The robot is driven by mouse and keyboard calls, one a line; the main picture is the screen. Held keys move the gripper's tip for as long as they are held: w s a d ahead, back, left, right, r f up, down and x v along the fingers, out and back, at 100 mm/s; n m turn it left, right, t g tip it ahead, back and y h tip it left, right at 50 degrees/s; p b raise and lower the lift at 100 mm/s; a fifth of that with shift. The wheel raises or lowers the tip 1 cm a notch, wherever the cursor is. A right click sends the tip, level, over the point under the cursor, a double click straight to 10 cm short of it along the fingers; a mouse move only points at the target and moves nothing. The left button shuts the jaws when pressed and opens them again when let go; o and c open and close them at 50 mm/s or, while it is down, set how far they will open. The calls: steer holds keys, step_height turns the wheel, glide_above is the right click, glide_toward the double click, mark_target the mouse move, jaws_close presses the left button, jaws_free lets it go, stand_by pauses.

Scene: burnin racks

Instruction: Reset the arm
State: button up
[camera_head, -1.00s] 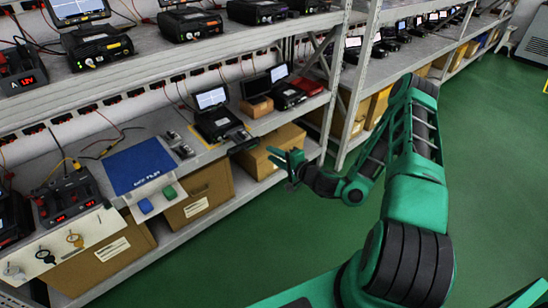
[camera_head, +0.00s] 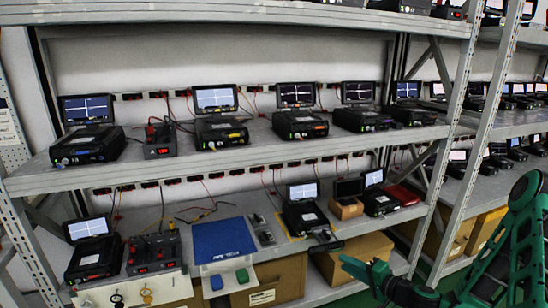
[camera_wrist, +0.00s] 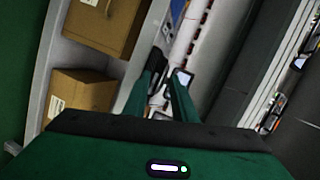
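My green gripper (camera_head: 358,266) is at the lower right of the head view, in front of the lower shelf. Its two fingers also show in the wrist view (camera_wrist: 166,72), with a gap between them. I see nothing held in the gap. My green arm bends up at the right edge of the head view. The gripper is apart from the shelf goods as far as I can tell.
The rack's upper shelf (camera_head: 250,142) holds several testers with screens. Cardboard boxes (camera_head: 352,255) stand beneath.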

steer(key=s+a+r+n+g, duration=0.2)
steer(key=s+a+n+g, duration=0.1)
steer(key=s+n+g, duration=0.2)
steer(key=s+d+r+g+h, duration=0.2)
steer(key=s+d+r, duration=0.4)
steer(key=s, duration=0.5)
steer(key=s+d+r+m+g+h, duration=0.1)
steer(key=s+d+r+g+h, duration=0.2)
steer(key=s+d+r, duration=0.3)
steer(key=s+d+r+m+g+h, duration=0.1)
steer(key=s+d+r, duration=0.4)
steer(key=s, duration=1.1)
step_height(320, 180, up, 3)
steer(key=shift+s+d+r+g+h, duration=0.25)
steer(key=shift+d+g+h, duration=0.15)
steer(key=shift+g+h, duration=0.55)
steer(key=shift+w+f, duration=0.3)
steer(key=shift+w, duration=0.35)
